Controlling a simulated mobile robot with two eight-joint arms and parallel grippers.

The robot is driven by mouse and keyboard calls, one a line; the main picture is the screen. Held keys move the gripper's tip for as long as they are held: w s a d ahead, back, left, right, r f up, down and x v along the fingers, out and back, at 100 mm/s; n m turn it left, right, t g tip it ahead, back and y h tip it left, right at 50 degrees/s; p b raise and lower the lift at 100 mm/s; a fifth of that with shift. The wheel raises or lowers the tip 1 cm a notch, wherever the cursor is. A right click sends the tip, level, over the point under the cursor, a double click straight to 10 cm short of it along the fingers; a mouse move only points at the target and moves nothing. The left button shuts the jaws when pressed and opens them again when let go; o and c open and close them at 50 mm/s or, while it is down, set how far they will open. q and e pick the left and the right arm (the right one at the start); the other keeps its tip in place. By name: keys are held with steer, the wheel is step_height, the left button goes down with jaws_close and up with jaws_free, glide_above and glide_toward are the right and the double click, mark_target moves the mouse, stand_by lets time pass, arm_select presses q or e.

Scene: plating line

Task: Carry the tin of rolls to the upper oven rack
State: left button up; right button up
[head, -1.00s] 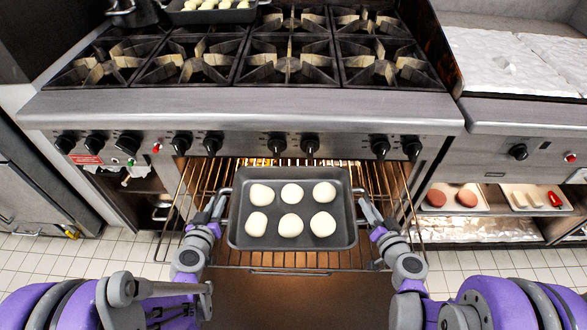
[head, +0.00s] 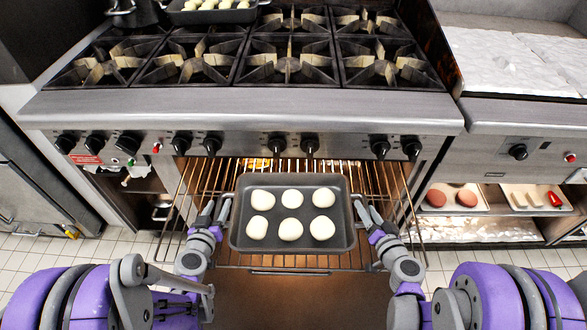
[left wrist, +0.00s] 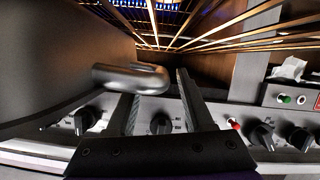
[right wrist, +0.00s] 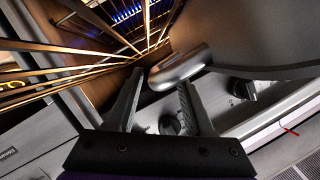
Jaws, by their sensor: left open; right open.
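The dark tin (head: 240,240) holds several pale round rolls (head: 291,228) in two rows. It appears to rest level on the pulled-out wire oven rack (head: 205,180). My left gripper (head: 222,206) is open at the tin's left handle; in the left wrist view the handle (left wrist: 135,79) lies by the tips of the parted fingers (left wrist: 157,95). My right gripper (head: 363,204) is open at the right handle; in the right wrist view that handle (right wrist: 178,68) lies at the parted fingertips (right wrist: 160,85). Whether fingers touch the handles is unclear.
The range front with black knobs (head: 277,145) stands just behind the tin, under the burner grates (head: 290,62). Another tray of rolls (head: 213,15) sits at the back of the stove. Shelves with trays (head: 458,208) are on the right. Tiled floor (head: 60,255) shows on the left.

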arm_select(q)
steer(key=v, duration=1.1)
steer(key=shift+s+r, duration=0.15)
steer(key=shift+s, duration=0.25)
arm_select(e)
steer(key=shift+s, duration=0.1)
steer(key=v, duration=1.2)
arm_select(q)
steer(key=shift+s, duration=0.15)
